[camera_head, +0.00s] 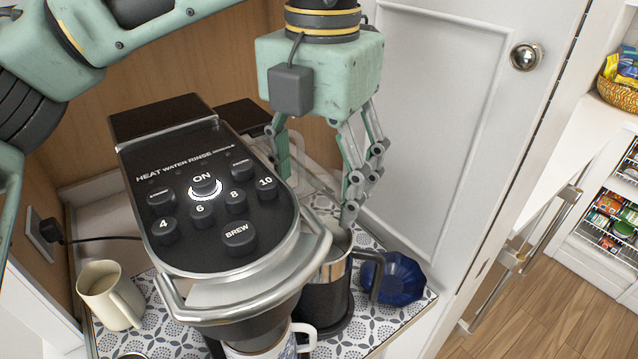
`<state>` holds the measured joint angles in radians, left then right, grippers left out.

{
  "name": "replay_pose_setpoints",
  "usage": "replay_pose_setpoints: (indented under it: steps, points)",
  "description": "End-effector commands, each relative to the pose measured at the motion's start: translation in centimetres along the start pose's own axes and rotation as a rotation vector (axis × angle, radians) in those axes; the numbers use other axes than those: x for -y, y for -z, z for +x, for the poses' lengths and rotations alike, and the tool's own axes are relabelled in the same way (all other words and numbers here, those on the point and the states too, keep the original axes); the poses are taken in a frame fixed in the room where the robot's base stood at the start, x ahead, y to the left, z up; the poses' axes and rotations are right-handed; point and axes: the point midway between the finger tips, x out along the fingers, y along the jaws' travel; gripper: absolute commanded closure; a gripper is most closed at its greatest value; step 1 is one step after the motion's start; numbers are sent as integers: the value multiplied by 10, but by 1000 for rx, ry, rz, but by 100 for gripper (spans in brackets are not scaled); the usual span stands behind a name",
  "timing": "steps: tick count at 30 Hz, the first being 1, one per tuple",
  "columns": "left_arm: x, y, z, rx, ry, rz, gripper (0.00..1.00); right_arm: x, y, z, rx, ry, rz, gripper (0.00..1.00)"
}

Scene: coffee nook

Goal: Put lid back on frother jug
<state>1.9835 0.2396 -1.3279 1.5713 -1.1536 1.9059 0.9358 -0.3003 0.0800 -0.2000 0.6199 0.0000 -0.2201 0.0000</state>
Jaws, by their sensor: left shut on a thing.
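The frother jug (328,297), dark with a steel upper part and a dark handle at its right, stands upright just right of the coffee machine's head, which hides its left side. My left gripper (318,200) points down above and behind the jug. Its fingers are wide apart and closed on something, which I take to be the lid. My right gripper is not in view.
The coffee machine (205,215) stands close left of the gripper and jug. A blue bowl (395,280) is right of the jug. A white-and-blue mug (275,347) is below the machine; a cream pitcher (110,295) is at left. A white door (450,130) closes the right side.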

Motion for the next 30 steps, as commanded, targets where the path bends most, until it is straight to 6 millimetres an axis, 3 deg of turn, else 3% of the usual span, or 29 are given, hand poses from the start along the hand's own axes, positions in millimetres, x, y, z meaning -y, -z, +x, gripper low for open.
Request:
replay_pose_setpoints:
  steps: [8,24,30]
  points:
    - [0,0,11,-1,0,-1,38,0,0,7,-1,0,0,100]
    - [1,0,60,-1,1,-1,38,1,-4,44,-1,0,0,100]
    - [1,0,68,0,1,-1,38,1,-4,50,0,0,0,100]
